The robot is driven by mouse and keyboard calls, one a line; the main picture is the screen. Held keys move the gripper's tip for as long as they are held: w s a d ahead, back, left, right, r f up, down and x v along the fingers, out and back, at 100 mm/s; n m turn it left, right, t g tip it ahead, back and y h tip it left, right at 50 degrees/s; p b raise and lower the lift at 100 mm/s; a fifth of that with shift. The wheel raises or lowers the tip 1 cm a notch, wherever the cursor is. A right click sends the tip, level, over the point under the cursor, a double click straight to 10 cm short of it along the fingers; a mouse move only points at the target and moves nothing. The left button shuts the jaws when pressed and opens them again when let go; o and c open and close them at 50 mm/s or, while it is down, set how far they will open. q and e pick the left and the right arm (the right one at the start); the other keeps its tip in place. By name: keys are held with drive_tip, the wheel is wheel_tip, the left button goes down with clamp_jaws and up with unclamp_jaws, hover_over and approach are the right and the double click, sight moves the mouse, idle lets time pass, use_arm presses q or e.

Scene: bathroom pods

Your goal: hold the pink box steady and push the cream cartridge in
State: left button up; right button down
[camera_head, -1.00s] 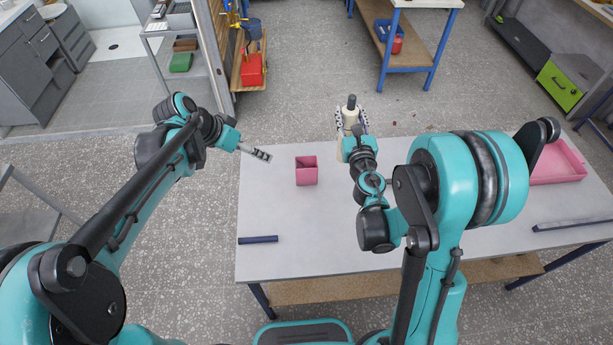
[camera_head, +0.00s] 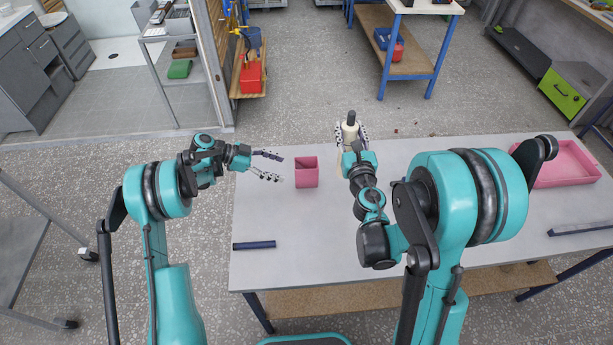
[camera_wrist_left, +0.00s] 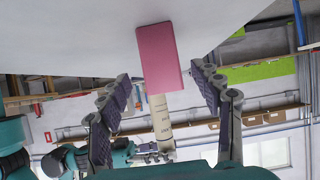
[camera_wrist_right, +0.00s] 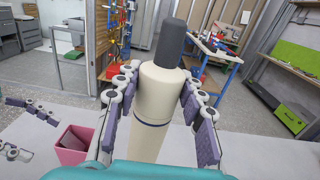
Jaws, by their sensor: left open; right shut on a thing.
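The pink box (camera_head: 307,176) stands upright on the table with its open top showing a dark inside. It also shows in the left wrist view (camera_wrist_left: 160,58) between the fingers, and in the right wrist view (camera_wrist_right: 73,146). My left gripper (camera_head: 277,166) is open just left of the box, its two fingers pointing at it and apart from it. The cream cartridge (camera_wrist_right: 155,108), with a dark grey tip and a dark ring, is upright in my right gripper (camera_wrist_right: 157,105), which is shut on it. In the head view the cartridge (camera_head: 350,131) is right of and behind the box.
A dark blue bar (camera_head: 255,245) lies near the table's front left. A large pink tray (camera_head: 565,166) and another dark bar (camera_head: 580,229) are at the right. The tabletop (camera_head: 310,225) in front of the box is clear.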

sight(303, 175)
use_arm(q)
drive_tip(key=shift+d+f, duration=0.4)
drive_tip(key=shift+d, duration=0.05)
drive_tip(key=x, duration=0.5)
drive_tip(key=b+x, duration=0.2)
drive_tip(key=x, duration=0.1)
drive_tip(key=shift+d+f, duration=0.2)
drive_tip(key=shift+d, duration=0.2)
drive_tip(key=shift+c, duration=0.3)
drive_tip(key=shift+c, duration=0.2)
drive_tip(key=c, duration=0.9)
